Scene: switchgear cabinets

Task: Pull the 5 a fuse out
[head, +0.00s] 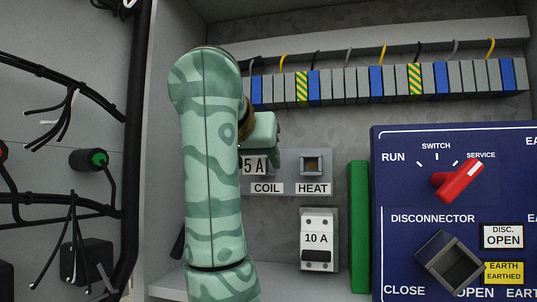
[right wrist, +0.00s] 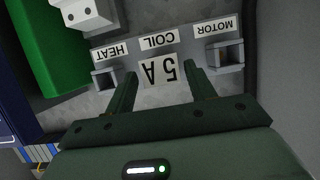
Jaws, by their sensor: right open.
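The white 5 A fuse (head: 254,166) sits in the holder above the COIL label, partly hidden behind my right arm in the head view. In the right wrist view the fuse (right wrist: 158,72) appears upside down, between the two dark green fingers of my right gripper (right wrist: 160,74). The fingers are open, one on each side of the fuse, with a visible gap at both sides. In the head view my forearm hides most of the right gripper. My left gripper is in neither view.
The HEAT holder (head: 311,165) and the MOTOR holder (right wrist: 226,55) look empty on either side. A white 10 A device (head: 318,240) is below HEAT. A green upright block (head: 359,226) and the blue switch panel (head: 460,205) stand to the right. A terminal row (head: 350,85) runs above.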

